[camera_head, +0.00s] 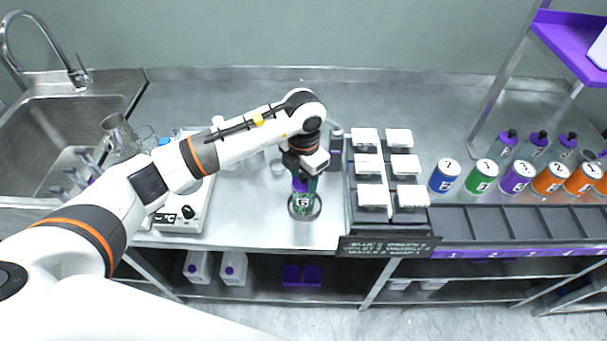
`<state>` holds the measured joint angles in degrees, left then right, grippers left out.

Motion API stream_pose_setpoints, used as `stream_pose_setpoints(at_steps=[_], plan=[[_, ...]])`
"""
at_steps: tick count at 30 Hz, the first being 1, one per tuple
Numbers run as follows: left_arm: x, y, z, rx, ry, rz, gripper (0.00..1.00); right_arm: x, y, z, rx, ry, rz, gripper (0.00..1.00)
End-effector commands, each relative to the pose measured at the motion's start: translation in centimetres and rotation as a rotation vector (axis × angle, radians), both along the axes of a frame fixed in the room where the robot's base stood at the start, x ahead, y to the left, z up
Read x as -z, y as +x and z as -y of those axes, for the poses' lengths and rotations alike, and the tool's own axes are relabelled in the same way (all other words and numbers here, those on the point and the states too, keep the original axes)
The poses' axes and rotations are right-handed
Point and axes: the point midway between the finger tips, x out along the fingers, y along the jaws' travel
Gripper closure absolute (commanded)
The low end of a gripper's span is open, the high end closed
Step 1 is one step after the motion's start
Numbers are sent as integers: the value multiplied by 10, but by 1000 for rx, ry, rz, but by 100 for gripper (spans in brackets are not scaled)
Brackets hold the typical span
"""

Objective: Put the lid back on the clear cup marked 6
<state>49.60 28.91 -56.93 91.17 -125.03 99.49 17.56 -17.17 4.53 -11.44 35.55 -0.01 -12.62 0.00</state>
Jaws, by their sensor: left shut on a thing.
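The clear cup marked 6 (302,205) stands on the steel counter, green inside, within a dark ring at its base. My left gripper (304,177) points down right above the cup. It is shut on a small purple piece (300,185) that looks like the lid. The gripper hides most of this piece and the cup's rim, so I cannot tell whether the piece touches the cup. My right gripper is not in view.
A rack of white-topped boxes (369,195) and a dark bottle (336,146) stand close right of the cup. Numbered cans (445,176) line the right side. Some counter is free around the cup.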

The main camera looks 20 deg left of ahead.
Motion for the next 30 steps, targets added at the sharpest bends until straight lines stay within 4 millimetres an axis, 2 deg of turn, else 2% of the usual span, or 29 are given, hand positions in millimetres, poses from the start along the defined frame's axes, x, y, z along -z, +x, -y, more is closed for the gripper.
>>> stream_pose_setpoints(at_steps=[30], plan=[[3, 1, 0, 0, 0, 0, 72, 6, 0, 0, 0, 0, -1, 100]])
